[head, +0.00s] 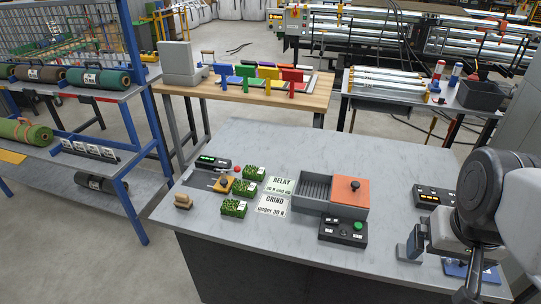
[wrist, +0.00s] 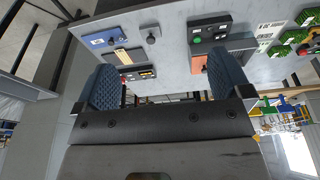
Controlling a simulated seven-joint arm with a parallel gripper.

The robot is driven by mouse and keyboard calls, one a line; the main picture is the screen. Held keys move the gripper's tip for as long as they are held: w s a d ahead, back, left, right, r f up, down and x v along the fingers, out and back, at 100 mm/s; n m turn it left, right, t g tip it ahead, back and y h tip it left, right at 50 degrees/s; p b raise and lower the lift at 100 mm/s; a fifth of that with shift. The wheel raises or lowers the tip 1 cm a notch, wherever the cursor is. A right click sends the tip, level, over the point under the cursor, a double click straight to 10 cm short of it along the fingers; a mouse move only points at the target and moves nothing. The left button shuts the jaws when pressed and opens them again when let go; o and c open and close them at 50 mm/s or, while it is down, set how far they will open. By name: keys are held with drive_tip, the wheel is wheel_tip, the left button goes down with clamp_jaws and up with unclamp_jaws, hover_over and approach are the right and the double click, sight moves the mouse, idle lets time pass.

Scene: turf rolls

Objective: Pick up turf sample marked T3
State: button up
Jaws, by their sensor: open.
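Three green turf samples lie on the left half of the grey table: a far one (head: 255,172), a middle one (head: 245,187) and a near one (head: 234,208). Each has a small white tag, too small to read, so I cannot tell which is T3. Green turf blocks also show at the right edge of the wrist view (wrist: 292,36). My gripper (wrist: 165,82) is open and empty, its two blue padded fingers wide apart. It is at the right end of the table, far from the samples.
Beside the samples are a test device with a yellow part (head: 223,186), a brush (head: 183,201), a RELAY sign (head: 280,186) and a GRIND sign (head: 272,204). A grey bin with an orange-lidded part (head: 350,193) and a button box (head: 343,231) stand between them and my arm.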

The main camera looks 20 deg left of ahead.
idle(0.3)
drive_tip(key=w+a+f+m+g+y, duration=0.35)
drive_tip(key=w+a, duration=0.65)
drive_tip(key=w, duration=0.4)
drive_tip(key=w+a+f+m+g+y, duration=0.2)
drive_tip(key=w+a+m+y, duration=0.15)
drive_tip(key=w+a, duration=0.85)
drive_tip(key=m+g+y, duration=0.2)
drive_tip(key=m+y, duration=0.4)
approach(258, 169)
drive_tip(key=shift+s+a, duration=0.35)
drive_tip(key=shift+a, duration=0.2)
drive_tip(key=shift+s+a, duration=0.3)
drive_tip(key=shift+a, duration=0.25)
drive_tip(key=shift+w+a+f, duration=0.15)
drive_tip(key=shift+a+f, duration=0.15)
drive_tip(key=shift+f, duration=0.3)
drive_tip(key=shift+x, duration=1.25)
